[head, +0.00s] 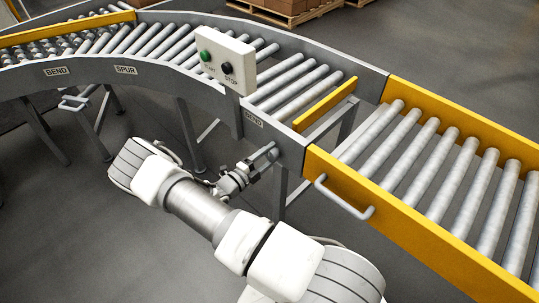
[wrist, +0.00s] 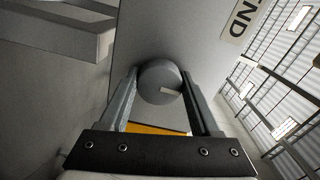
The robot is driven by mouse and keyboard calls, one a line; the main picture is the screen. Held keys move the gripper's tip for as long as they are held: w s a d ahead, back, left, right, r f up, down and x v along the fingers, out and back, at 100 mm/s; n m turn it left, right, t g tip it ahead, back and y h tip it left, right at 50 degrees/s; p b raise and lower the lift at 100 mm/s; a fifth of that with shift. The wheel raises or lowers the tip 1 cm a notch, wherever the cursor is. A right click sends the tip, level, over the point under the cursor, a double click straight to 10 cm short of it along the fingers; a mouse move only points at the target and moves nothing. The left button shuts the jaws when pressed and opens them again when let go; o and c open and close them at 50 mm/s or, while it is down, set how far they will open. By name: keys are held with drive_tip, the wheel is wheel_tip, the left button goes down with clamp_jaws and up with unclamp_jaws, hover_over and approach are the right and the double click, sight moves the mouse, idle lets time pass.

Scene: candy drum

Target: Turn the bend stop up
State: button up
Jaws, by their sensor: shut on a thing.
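The bend stop's round grey knob (wrist: 158,76) sits on the side of the grey conveyor frame, with a short pale mark on its face. My gripper (wrist: 160,85) has one finger on each side of the knob and is shut on it. In the head view my gripper (head: 268,156) reaches the frame just below a small label (head: 253,119); the knob is mostly hidden there by the fingers. A yellow bar (head: 325,104) lies across the conveyor's end, close to the gripper; I cannot tell whether it is part of the stop.
A white box with a green and a black button (head: 227,57) stands on a post beside the bend. A yellow-sided roller section (head: 420,180) with a handle (head: 345,199) lies to the right. BEND and SPUR labels mark the left frame. The floor in front is clear.

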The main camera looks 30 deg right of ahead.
drive_tip(key=o, duration=1.4)
drive_tip(key=shift+a, duration=0.15)
drive_tip(key=p+v, duration=0.1)
drive_tip(key=v, duration=1.6)
drive_tip(key=shift+r, duration=0.1)
